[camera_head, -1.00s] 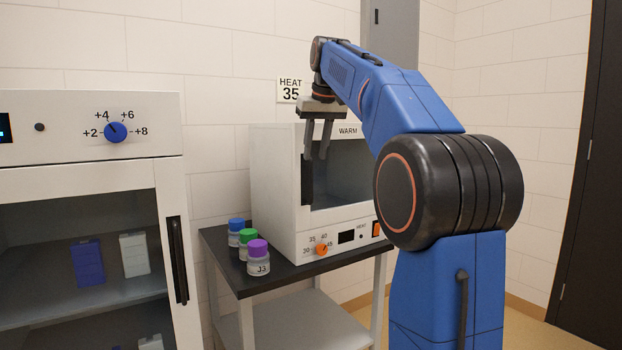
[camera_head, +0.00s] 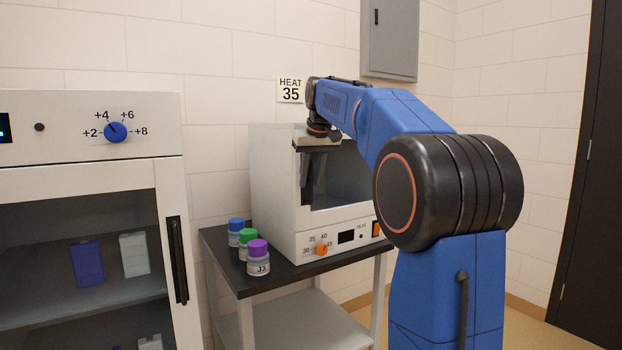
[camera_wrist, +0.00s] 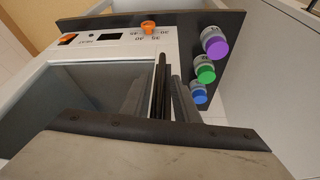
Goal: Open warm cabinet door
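The warm cabinet (camera_head: 275,190) is a white box with a dark glass door (camera_head: 345,178) that looks closed. Its dark vertical handle (camera_head: 304,192) is at the door's left edge, mostly covered by my fingers. My gripper (camera_head: 311,192) points down at the handle with its fingers a little apart. In the wrist view, my gripper (camera_wrist: 172,80) reaches along the black handle (camera_wrist: 160,80). A grey finger lies just right of the handle, with a narrow gap. Whether the handle is fully between both fingers is hard to tell.
Blue-, green- and purple-capped jars (camera_head: 258,258) stand on the black stand top (camera_head: 222,250), left of the cabinet front. A control panel with an orange knob (camera_head: 321,249) is below the door. A white fridge (camera_head: 165,172) stands at left. A grey wall box (camera_head: 390,40) hangs above.

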